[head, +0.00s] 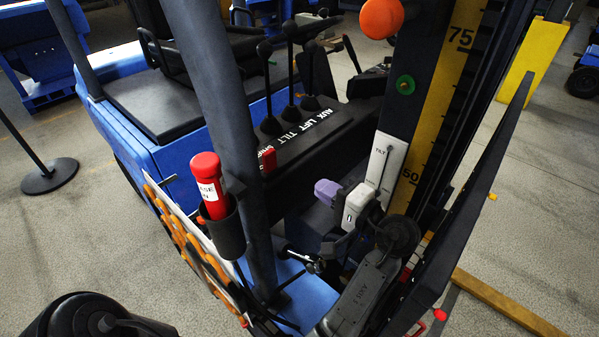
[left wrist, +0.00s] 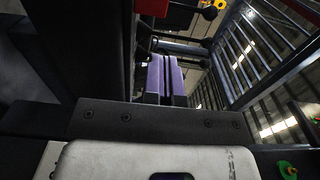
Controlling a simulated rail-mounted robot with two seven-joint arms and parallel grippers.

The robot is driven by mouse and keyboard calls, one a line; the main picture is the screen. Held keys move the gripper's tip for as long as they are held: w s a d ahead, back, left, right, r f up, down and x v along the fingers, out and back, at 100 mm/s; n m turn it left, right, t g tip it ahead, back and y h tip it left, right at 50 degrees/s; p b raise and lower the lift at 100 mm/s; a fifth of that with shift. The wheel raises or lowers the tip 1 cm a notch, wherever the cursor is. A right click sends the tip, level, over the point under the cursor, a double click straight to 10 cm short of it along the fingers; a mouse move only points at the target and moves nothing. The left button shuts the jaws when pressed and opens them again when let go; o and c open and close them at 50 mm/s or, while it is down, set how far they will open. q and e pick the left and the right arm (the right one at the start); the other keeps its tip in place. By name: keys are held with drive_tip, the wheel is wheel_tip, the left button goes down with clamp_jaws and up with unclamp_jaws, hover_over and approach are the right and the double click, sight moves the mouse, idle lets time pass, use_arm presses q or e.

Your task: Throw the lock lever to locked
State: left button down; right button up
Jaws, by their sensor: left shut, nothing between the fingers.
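I cannot tell for sure which part is the lock lever. Three black-knobbed levers (head: 293,70) stand on the dark console (head: 325,125), which is lettered TILT, LIFT and AUX. A small red part (head: 268,160) sits at the console's near left end. My left gripper (head: 326,191), with purple fingertips and a white body, is below and right of the red part, in front of the console, apart from both. Its purple fingers (left wrist: 165,77) are together and empty in the left wrist view, where a red surface (left wrist: 150,7) shows beyond them. My right gripper is not in view.
A dark post (head: 220,105) and a red cylinder (head: 208,183) in a black holder stand left of the gripper. The mast with a yellow scale (head: 445,80) and an orange knob (head: 381,18) stand right. A slatted guard (left wrist: 260,55) rises at right in the wrist view.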

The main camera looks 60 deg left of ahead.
sight(272, 157)
use_arm(q)
drive_tip(key=x, duration=1.3)
drive_tip(key=shift+s+a, duration=0.1)
drive_tip(key=shift+a, duration=0.15)
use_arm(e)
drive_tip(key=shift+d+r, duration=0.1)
